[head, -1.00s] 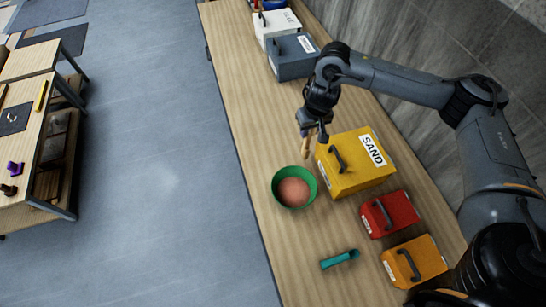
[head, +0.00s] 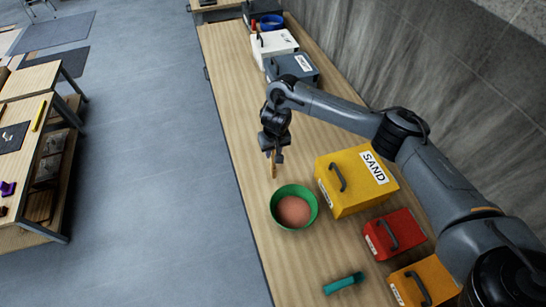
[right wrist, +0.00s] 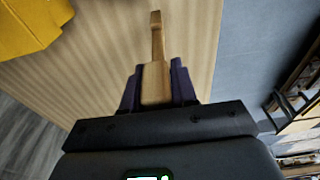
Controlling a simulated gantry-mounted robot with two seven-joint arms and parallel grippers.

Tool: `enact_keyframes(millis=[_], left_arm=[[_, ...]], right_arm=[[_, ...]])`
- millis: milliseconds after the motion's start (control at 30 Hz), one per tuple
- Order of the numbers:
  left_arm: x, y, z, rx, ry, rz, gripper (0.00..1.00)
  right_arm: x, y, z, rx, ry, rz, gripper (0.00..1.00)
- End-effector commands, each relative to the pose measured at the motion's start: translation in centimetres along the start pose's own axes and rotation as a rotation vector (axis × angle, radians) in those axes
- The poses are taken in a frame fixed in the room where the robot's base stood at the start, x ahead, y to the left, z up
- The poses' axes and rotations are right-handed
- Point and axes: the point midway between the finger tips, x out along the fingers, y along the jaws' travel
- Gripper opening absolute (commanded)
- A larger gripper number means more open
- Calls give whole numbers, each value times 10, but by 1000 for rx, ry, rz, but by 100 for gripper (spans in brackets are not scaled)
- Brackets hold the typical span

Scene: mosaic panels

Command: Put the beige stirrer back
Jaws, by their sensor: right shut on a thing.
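The beige stirrer (right wrist: 157,75) is a wooden stick with a thicker handle, held between the purple fingers of my right gripper (right wrist: 157,88). In the head view the stirrer (head: 274,166) hangs roughly upright below my right gripper (head: 273,152), above the bench and just behind the green bowl. The green bowl (head: 277,215) holds a pinkish-brown mix (head: 294,211) and stands on the bench. The stirrer looks clear of the bowl. My left gripper is not in view.
On the wooden bench (head: 235,105) stand a yellow SAND box (head: 345,190), a red box (head: 397,228), an orange box (head: 430,275), a grey box (head: 290,70) and a white box (head: 272,42). A teal scoop (head: 343,283) lies in front. A blue round container (head: 271,21) stands far back.

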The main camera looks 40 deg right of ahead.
Motion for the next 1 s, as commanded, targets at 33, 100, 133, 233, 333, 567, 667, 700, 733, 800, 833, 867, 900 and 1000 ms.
enact_keyframes(millis=[33, 100, 133, 233, 333, 567, 667, 700, 733, 800, 833, 867, 900, 1000], left_arm=[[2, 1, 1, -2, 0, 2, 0], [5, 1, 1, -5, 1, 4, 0], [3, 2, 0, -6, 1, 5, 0], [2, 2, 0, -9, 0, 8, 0], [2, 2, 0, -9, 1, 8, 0], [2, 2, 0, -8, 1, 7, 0], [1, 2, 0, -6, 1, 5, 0], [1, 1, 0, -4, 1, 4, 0], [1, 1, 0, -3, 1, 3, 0], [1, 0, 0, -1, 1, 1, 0], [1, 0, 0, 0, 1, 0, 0], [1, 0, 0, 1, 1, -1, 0], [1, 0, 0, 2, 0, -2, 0], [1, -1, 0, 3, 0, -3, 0]], right_arm=[[7, 0, 2, 1, -3, 1, 0], [17, 0, 4, 1, -3, 0, 0], [19, 0, 4, 0, -3, 1, 0], [30, 0, 6, 0, -3, 1, 0], [33, 0, 5, 0, 0, -1, 0], [34, 0, 6, 0, 0, -1, 0], [36, 0, 6, 0, -1, -1, 0], [36, 0, 6, -1, -1, -1, 30], [36, 0, 6, -1, -1, -1, 35], [36, 0, 6, -1, 0, -1, 46], [36, 0, 6, -1, -1, -1, 50], [36, 0, 6, -1, 0, -1, 53], [36, 0, 6, 0, 0, -1, 53], [36, 0, 6, 0, 0, 0, 53]])
